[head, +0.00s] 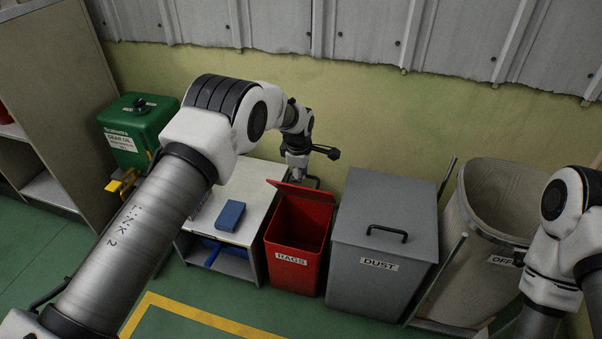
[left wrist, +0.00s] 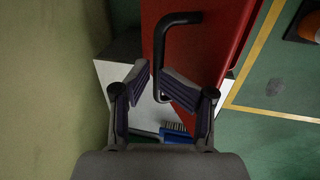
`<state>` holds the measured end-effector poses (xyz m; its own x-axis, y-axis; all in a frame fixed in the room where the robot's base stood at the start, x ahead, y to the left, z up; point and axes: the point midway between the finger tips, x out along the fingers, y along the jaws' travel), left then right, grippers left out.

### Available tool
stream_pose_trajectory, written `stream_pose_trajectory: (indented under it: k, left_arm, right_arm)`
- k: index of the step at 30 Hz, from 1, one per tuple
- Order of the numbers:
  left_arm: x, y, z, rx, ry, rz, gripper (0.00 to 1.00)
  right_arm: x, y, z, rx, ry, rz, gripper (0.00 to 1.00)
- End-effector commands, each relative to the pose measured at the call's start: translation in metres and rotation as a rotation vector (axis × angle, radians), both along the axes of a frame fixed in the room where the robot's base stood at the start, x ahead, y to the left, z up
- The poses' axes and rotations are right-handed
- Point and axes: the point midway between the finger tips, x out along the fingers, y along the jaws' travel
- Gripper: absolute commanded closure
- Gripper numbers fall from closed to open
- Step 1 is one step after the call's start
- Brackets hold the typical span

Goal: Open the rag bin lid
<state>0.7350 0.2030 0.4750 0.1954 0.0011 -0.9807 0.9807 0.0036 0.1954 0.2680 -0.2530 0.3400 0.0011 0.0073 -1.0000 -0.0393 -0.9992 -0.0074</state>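The red rag bin (head: 296,258), labelled RAGS, stands between a white table and the grey dust bin. Its red lid (head: 300,190) is raised steeply at the back, and the dark inside of the bin shows. My left gripper (head: 312,178) is behind the raised lid, on the wall side. In the left wrist view, the lid's red outer face (left wrist: 215,40) carries a black bar handle (left wrist: 157,60). The fingers of my left gripper (left wrist: 153,82) stand apart on either side of the handle; firm contact is not visible. My right gripper is out of view.
The grey dust bin (head: 383,235) stands close on the right, with a bin (head: 490,225) beyond it. The white table (head: 235,178) with a blue box (head: 231,215) is on the left. A wall (head: 375,140) is close behind.

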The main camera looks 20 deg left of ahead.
Motion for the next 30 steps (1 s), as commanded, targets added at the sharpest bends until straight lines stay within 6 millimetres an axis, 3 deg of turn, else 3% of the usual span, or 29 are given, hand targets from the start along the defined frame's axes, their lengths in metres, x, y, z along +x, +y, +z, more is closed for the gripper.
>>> stream_pose_trajectory:
  k: [8,30]
  left_arm:
    - [0.002,0.0,0.002,0.0,0.0,0.0,0.65]
    - [0.045,0.0,0.046,0.0,-0.003,0.0,0.65]
  right_arm:
    - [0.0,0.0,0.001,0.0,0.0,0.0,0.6]
    - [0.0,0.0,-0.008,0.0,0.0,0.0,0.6]
